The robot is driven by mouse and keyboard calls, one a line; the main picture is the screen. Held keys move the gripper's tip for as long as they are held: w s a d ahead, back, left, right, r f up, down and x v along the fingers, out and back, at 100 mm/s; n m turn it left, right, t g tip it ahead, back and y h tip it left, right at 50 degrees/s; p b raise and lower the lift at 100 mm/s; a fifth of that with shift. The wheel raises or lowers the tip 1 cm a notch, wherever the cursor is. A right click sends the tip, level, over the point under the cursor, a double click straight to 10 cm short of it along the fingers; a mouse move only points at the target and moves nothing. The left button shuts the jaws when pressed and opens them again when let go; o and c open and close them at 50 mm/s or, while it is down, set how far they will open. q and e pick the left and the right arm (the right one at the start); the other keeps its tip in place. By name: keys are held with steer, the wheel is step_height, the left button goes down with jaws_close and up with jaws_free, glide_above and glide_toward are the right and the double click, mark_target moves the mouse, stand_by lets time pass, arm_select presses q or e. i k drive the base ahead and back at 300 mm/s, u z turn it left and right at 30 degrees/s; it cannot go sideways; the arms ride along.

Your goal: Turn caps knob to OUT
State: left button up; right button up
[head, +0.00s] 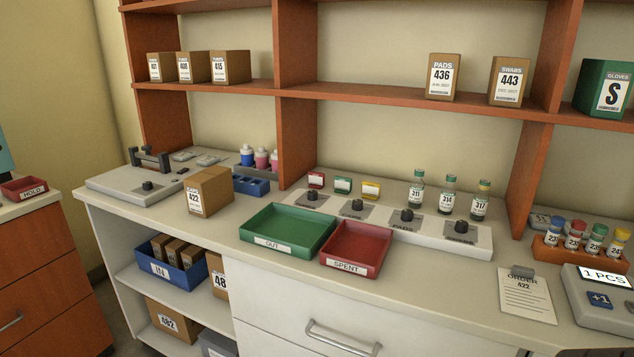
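A long white panel (385,228) on the counter carries a row of several black knobs on grey plates. From left to right they are the first knob (312,196), the second knob (357,205), the third knob (406,215) and the last knob (461,226). The lettering on the plates is too small to read surely, so I cannot tell which is the caps knob or where each points. A cardboard box marked 422 (208,191) stands on the counter to the left. Neither of my grippers is in view.
A green OUT tray (262,241) and a red SPENT tray (346,262) lie in front of the panel, both empty. Vials such as vial 314 (447,197) stand behind it. An order clipboard (526,296) and a counter device (600,290) are at the right.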

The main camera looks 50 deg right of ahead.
mark_target(358, 204)
steer(key=i, duration=0.1)
steer(key=z, duration=1.15)
